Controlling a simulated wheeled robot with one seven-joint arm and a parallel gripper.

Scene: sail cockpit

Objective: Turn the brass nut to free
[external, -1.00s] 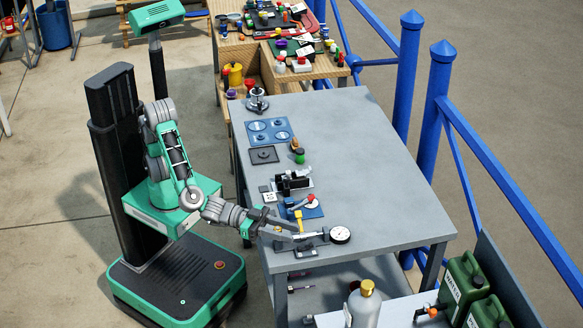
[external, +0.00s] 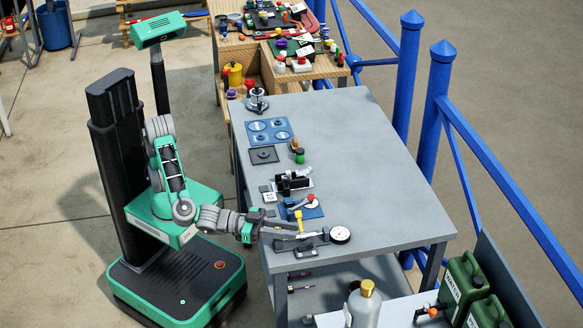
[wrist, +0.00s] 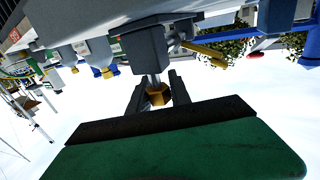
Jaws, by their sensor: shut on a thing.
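The brass nut (wrist: 157,96) is a small gold piece on the end of a silver shaft, which comes out of a dark grey block (wrist: 146,52) in the wrist view. My gripper (wrist: 160,90) has one dark finger on each side of the nut and is shut on it. In the external view my gripper (external: 268,233) reaches level to the table's near-left edge, beside a metal fixture with a round white dial (external: 340,235). The nut is too small or hidden to make out there.
The grey table (external: 385,190) carries a row of fixtures along its left side, including a blue plate with a red-topped part (external: 311,202). A yellow lever (external: 299,222) stands close to my gripper. The table's right half is clear.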

